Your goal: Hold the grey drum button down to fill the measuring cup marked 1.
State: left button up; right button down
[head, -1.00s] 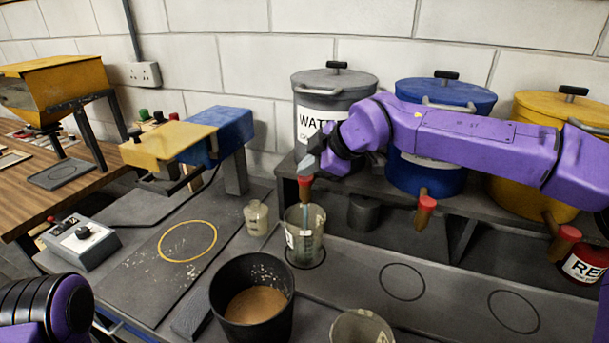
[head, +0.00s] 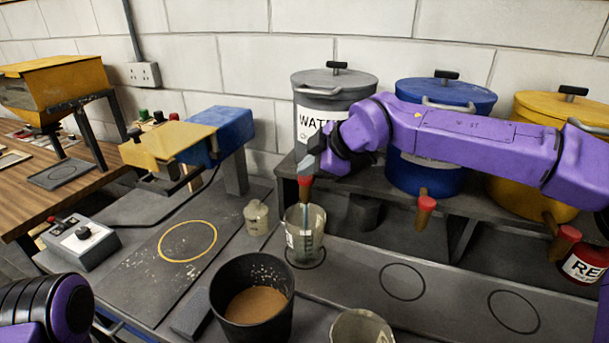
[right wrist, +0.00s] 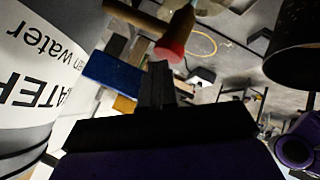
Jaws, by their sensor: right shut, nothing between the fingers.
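The grey drum (head: 318,95), labelled WATER, stands on the shelf at the back. Its spout carries a red button (head: 304,182), which also shows in the right wrist view (right wrist: 176,38). My right gripper (head: 307,164) is shut and empty, its fingertips at the top of the red button and seemingly touching it. A clear measuring cup (head: 297,215) stands upright under the spout on a ringed spot. A thin bluish stream runs from the spout into the cup. Its mark is too small to read, and its liquid level is unclear. My left gripper is out of view.
Blue (head: 415,170) and yellow (head: 505,185) drums with red-topped spouts stand to the right. A black bucket (head: 222,292) of brown material and another clear cup (head: 362,330) stand in front. A small pale bottle (head: 256,218) is left of the cup. Two ringed spots at right are empty.

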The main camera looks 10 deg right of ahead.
aim_at(309, 179)
jog(key=shift+r, duration=0.1)
dwell(0.5)
jog(key=shift+r+p, duration=0.4)
jog(key=shift+r, duration=0.35)
jog(key=shift+r+p, duration=1.45)
jog(key=shift+r, duration=1.1)
